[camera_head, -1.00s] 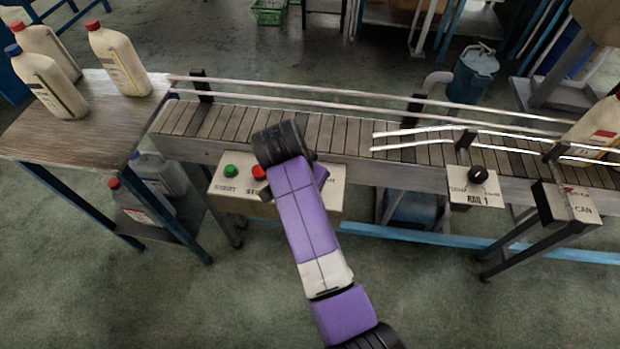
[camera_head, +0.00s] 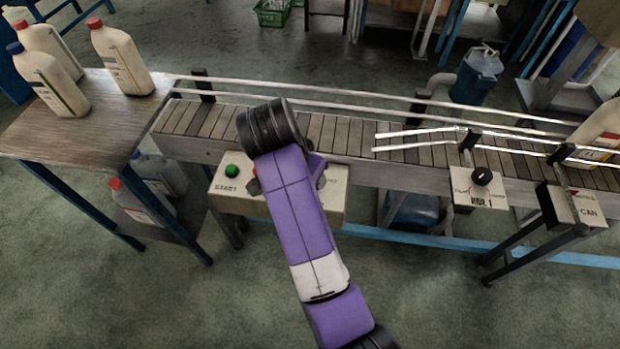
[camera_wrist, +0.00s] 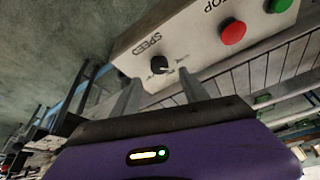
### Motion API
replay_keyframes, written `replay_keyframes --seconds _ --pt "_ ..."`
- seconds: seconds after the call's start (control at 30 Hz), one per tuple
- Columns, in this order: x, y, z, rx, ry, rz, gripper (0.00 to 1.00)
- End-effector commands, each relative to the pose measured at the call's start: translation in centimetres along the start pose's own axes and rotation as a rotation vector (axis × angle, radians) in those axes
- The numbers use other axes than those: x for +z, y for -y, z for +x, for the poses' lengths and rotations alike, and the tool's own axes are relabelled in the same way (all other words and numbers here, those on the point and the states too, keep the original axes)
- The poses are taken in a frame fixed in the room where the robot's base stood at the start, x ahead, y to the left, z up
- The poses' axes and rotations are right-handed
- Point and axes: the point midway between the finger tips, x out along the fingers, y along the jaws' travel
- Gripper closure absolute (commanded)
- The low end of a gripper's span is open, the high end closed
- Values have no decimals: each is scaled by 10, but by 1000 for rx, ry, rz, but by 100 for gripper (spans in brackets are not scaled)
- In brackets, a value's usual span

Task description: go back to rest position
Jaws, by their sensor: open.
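My gripper shows in the wrist view (camera_wrist: 158,88) with its two fingers apart and nothing between them. Its fingers point at the control box (camera_wrist: 200,35), towards the black speed knob (camera_wrist: 159,64); whether they touch it I cannot tell. The red stop button (camera_wrist: 233,31) and the green start button (camera_wrist: 279,5) lie to the right of the knob in that view. In the head view my purple arm reaches up over the control box (camera_head: 225,200). There the green button (camera_head: 232,171) shows, the red one is mostly covered, and the gripper is hidden behind the arm.
The conveyor (camera_head: 340,137) with its rails runs behind the box. A wooden table (camera_head: 60,140) with several bottles (camera_head: 122,62) stands at left. A knob box (camera_head: 480,190) and a CAN box (camera_head: 575,208) stand at right. The floor in front (camera_head: 150,300) is clear.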

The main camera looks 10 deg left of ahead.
Motion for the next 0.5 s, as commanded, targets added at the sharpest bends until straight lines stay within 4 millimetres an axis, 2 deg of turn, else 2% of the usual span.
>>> replay_keyframes --seconds 0.2,0.5 --pt "1 0 -17 -1 0 -1 47" --pt "1 0 -18 0 1 -1 47"
